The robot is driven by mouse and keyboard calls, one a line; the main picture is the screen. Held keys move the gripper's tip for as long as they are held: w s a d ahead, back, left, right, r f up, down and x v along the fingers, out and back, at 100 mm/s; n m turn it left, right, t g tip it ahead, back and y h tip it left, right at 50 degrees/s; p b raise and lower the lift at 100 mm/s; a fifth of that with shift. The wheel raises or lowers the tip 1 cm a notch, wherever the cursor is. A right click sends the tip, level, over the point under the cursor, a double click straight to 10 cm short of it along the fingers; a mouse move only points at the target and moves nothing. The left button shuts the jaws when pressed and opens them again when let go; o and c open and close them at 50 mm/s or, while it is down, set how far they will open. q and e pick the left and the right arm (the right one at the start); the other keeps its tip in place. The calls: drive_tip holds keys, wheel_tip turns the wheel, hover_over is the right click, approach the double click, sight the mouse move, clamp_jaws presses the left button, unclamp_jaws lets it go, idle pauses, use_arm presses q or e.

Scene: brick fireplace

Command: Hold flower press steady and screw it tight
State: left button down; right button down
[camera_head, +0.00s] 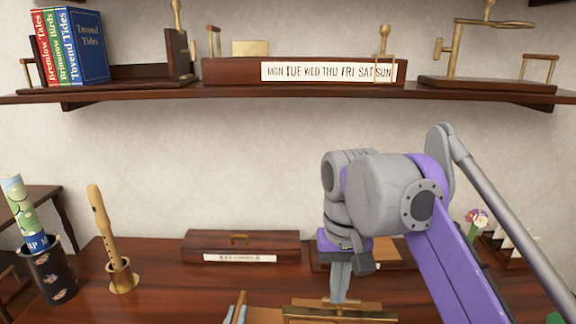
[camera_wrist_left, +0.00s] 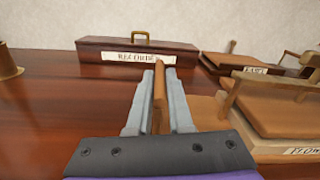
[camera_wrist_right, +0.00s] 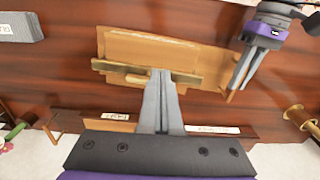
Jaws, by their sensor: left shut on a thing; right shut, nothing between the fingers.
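The flower press is a flat light-wood board with a brass bar across it; in the right wrist view the press (camera_wrist_right: 150,48) lies under my right gripper. Its top edge also shows at the bottom of the head view (camera_head: 345,305). My left gripper (camera_wrist_left: 158,95) is shut on the wooden handle (camera_wrist_left: 159,108) at the press's side. It shows at the upper right of the right wrist view (camera_wrist_right: 245,70). My right gripper (camera_wrist_right: 165,78), also in the head view (camera_head: 339,285), is shut and empty, pointing down by the brass bar (camera_wrist_right: 130,69). Contact with the bar is unclear.
A dark recorder box (camera_head: 240,248) stands behind on the table. A recorder in a brass stand (camera_head: 122,275) and a dark cup (camera_head: 48,275) are at the left. A loaded shelf (camera_head: 250,92) hangs above. A small flower (camera_head: 477,217) is at the right.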

sight(355, 309)
drive_tip(key=d, duration=0.4)
drive_tip(key=shift+s+d+f, duration=0.1)
drive_tip(key=shift+f, duration=1.4)
drive_tip(key=shift+s+d+f, duration=0.1)
drive_tip(key=shift+f, duration=1.4)
drive_tip(key=shift+w+a, duration=0.3)
drive_tip(key=shift+w, duration=0.3)
drive_tip(key=shift+s+a, duration=0.15)
drive_tip(key=shift+a, duration=0.3)
drive_tip(key=shift+a, duration=1.1)
drive_tip(key=shift+a, duration=0.2)
drive_tip(key=shift+a, duration=0.1)
